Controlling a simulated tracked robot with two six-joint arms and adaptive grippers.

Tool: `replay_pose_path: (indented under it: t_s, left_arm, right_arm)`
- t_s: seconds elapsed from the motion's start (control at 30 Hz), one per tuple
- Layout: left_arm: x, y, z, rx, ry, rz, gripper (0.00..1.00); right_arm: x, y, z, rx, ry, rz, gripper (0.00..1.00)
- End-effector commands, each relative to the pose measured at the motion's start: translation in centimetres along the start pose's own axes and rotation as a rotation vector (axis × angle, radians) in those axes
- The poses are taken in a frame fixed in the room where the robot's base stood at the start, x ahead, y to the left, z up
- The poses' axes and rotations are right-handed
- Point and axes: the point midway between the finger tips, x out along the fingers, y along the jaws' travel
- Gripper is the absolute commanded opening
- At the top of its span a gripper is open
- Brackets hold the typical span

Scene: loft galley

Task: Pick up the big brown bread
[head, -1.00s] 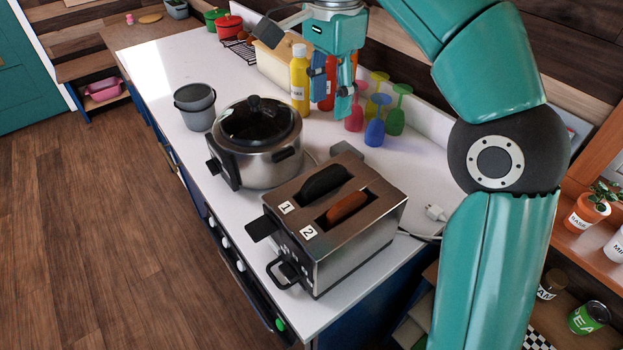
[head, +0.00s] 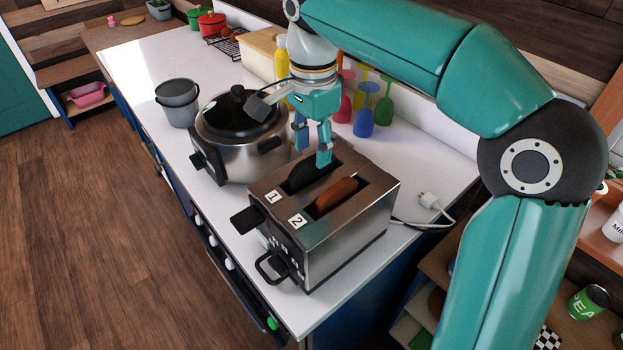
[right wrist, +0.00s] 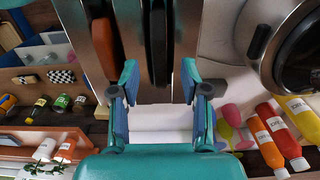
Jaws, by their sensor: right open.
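A steel two-slot toaster (head: 345,240) stands on the white counter. A reddish-brown bread slice (head: 337,194) sticks up from slot 2; it also shows in the right wrist view (right wrist: 104,45). A nearly black slice (head: 309,174) sits in slot 1, and in the right wrist view (right wrist: 158,45) it lies between my finger lines. My right gripper (head: 312,147) is open and empty, above the far end of the toaster; its fingertips also show in the right wrist view (right wrist: 159,80). Whether they touch the toaster I cannot tell. My left gripper is not in view.
A lidded steel cooker (head: 240,138) stands close left of the toaster. Coloured goblets (head: 364,118) and a yellow bottle (head: 281,60) are behind my right gripper. A grey bucket (head: 178,102) is further left. A white plug (head: 430,201) lies right of the toaster.

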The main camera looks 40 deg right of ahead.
Motion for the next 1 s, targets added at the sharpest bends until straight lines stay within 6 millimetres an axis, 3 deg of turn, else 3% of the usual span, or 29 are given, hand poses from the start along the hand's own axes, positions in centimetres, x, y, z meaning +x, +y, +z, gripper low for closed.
replay_pose_path:
  t_s: [0.2,0.5,0.8,1.0]
  left_arm:
    - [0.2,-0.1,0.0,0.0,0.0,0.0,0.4]
    - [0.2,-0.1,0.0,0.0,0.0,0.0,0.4]
    - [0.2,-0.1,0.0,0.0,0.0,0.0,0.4]
    - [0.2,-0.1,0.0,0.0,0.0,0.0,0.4]
  right_arm:
    - [3.0,0.0,0.0,-0.001,0.0,0.003,0.46]
    - [3.6,0.0,0.1,0.0,0.0,0.0,0.46]
    - [3.5,0.0,0.1,-0.001,0.0,0.001,0.0]
    - [3.5,0.0,0.0,0.0,0.0,0.001,0.0]
